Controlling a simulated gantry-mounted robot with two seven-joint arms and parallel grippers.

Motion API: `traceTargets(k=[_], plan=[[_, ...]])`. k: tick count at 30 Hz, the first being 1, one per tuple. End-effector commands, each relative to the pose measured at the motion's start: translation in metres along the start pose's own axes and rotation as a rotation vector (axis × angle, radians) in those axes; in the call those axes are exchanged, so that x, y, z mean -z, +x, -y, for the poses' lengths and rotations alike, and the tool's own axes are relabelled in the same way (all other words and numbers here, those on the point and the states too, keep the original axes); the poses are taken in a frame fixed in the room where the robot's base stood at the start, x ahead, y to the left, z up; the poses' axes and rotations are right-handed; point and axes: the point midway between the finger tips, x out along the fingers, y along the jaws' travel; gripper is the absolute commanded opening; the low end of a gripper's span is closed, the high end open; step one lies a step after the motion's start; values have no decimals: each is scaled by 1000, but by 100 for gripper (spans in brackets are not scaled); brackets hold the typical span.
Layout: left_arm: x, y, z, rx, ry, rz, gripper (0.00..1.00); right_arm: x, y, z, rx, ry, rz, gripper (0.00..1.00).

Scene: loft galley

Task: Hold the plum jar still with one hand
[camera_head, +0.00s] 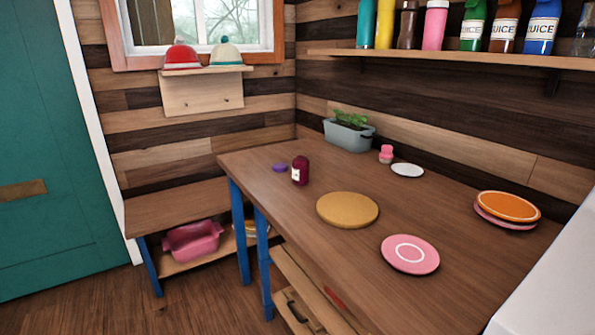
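The plum jar (300,170) is small and dark purple with a white label. It stands upright on the wooden table (290,215), toward the left end. Neither gripper shows in this view, and nothing is touching the jar.
A round tan board (347,210), a pink plate (410,254), an orange plate (508,206), a white plate (407,170), a pink item (386,154) and a grey planter (349,134) are on the table. A bottle shelf (450,57) hangs above. The table's front left is clear.

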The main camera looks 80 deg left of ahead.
Motion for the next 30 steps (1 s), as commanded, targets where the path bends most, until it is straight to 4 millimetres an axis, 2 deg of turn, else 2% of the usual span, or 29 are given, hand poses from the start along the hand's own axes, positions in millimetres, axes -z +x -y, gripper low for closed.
traceTargets(k=[12, 21, 22, 30], plan=[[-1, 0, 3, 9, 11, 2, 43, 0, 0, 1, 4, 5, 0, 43], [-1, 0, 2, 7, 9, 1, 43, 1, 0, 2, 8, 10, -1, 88], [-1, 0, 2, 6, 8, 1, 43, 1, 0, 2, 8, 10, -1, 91], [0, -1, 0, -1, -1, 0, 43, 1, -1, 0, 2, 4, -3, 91]])
